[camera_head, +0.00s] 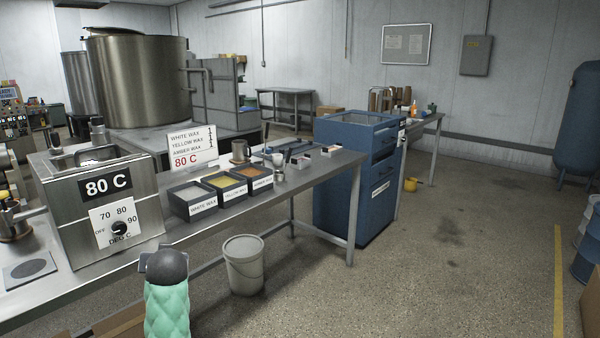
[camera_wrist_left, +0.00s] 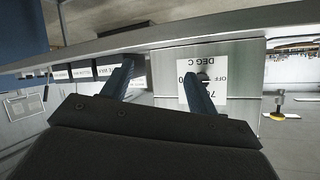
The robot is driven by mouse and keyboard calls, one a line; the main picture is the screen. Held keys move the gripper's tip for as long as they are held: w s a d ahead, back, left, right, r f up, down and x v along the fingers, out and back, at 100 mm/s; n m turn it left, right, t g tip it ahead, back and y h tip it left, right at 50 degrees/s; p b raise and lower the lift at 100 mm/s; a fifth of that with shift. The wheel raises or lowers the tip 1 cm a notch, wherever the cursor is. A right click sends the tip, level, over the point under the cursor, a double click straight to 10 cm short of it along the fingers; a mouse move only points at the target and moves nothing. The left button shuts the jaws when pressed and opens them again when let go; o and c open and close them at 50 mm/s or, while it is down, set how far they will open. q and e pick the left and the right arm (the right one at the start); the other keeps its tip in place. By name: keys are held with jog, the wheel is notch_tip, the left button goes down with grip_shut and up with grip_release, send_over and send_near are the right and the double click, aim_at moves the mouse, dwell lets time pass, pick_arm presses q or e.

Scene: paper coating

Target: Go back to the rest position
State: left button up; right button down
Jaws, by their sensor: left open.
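My left gripper (camera_wrist_left: 160,70) is open, with two dark blue-grey fingers spread apart and nothing between them. It shows in the left wrist view, where the steel wax heater's white dial plate (camera_wrist_left: 185,90) lies beyond the fingers. In the head view a mint-green padded part with a dark cap stands at the bottom, in front of the bench; I cannot make out the fingers there. My right gripper is not in view. The steel heater (camera_head: 105,240) reads 80 C and stands on the bench at the left.
The long steel bench (camera_head: 330,172) carries white, yellow and amber wax trays (camera_head: 222,184) and a sign (camera_head: 193,148). A white bucket (camera_head: 244,265) stands on the floor by the bench. A blue cabinet (camera_head: 350,190) stands at its far end.

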pick_arm(q)
jog(key=s+d+f+m+g+h+p, duration=0.2)
jog(key=s+d+f+h, duration=0.2)
jog(key=s+d+f, duration=0.45)
jog(key=s+d+f+m+g+h+p, duration=0.15)
jog(key=s+d+f+h, duration=0.3)
jog(key=s+d, duration=0.7)
jog(key=s+d+f+g+p, duration=0.1)
jog(key=s+f, duration=0.2)
jog(key=s, duration=0.5)
jog(key=s+f+m+g+p, duration=0.1)
jog(key=s+f, duration=0.3)
jog(key=s, duration=0.5)
jog(key=s+d+f+g+p, duration=0.1)
jog(key=s+f+g+p, duration=0.2)
jog(key=s, duration=0.6)
jog(key=shift+d+f, duration=0.35)
jog(key=shift+f, duration=0.3)
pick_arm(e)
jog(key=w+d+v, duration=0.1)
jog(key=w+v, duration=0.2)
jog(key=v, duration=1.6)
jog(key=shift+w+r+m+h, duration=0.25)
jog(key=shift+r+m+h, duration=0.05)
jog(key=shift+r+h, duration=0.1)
pick_arm(q)
jog(key=shift+m, duration=0.25)
